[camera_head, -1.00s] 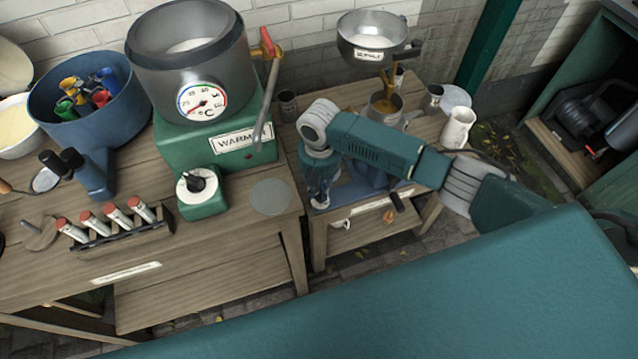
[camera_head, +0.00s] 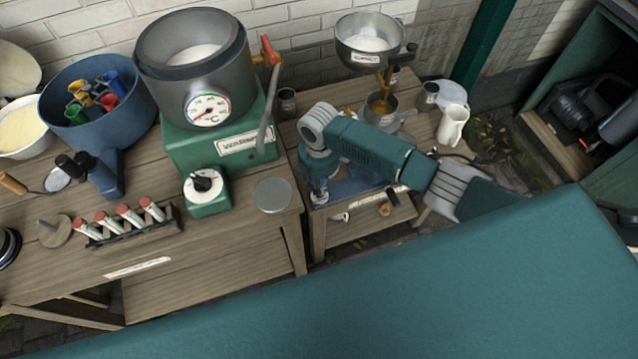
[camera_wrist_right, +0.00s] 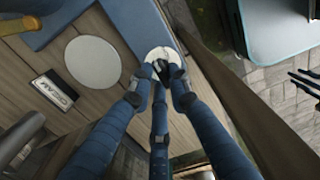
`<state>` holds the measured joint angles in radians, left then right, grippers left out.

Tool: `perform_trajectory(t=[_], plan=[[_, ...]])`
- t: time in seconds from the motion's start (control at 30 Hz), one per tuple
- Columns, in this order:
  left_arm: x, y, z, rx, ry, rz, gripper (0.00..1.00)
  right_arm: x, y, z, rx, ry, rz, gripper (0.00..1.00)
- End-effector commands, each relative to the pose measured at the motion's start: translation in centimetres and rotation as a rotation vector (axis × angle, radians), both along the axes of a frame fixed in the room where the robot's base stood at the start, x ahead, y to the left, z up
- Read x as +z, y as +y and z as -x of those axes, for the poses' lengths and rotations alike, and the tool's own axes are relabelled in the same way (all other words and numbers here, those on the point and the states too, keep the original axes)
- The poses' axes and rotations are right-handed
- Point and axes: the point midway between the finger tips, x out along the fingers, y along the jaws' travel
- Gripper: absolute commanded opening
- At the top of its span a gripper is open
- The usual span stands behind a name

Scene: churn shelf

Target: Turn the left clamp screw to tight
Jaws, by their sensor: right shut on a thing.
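My right gripper (camera_head: 319,194) is at the front left corner of the small right-hand table, pointing down. In the right wrist view its dark blue fingers (camera_wrist_right: 160,85) close around a dark knob (camera_wrist_right: 166,68) on a white round dial, which I take to be the left clamp screw. The dial's markings are mostly hidden by the fingertips. The blue base (camera_head: 352,182) lies beside the gripper, partly behind my forearm. Dark prongs at the right edge of the wrist view may be my left gripper (camera_wrist_right: 304,83); their state is unclear.
A warmer (camera_head: 208,130) with a steel pot stands on the left table. A rack of tubes (camera_head: 120,228) and a metal disc (camera_head: 273,195) are near its front. A steel bowl (camera_head: 369,45) and white jug (camera_head: 453,125) are at the back right.

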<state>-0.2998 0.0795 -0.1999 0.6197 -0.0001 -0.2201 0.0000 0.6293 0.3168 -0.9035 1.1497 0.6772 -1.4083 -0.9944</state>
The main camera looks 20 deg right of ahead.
Motion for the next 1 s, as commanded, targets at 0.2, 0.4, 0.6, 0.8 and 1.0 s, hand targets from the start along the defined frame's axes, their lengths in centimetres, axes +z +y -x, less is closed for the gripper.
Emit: perform_trajectory(t=[0.2, 0.4, 0.6, 0.8, 1.0], plan=[[0.0, 0.0, 0.0, 0.0, 0.0, 0.0, 0.32, 0.1, -0.1, -0.1, -0.003, -0.002, 0.0, 0.0], [0.0, 0.0, 0.0, 0.0, 0.0, 0.0, 0.32, 0.1, 0.0, -0.1, -0.002, -0.002, 0.0, 0.36], [0.0, 0.0, 0.0, 0.0, 0.0, 0.0, 0.32, 0.0, 0.0, -0.1, -0.001, -0.001, 0.0, 0.36], [0.0, 0.2, 0.1, 0.0, 0.001, -0.002, 0.32, 1.1, 0.0, -0.1, 0.0, -0.003, -0.001, 0.36], [0.0, 0.1, 0.0, 0.0, 0.0, -0.001, 0.32, 4.9, 0.0, -0.2, 0.001, -0.006, -0.001, 0.36]])
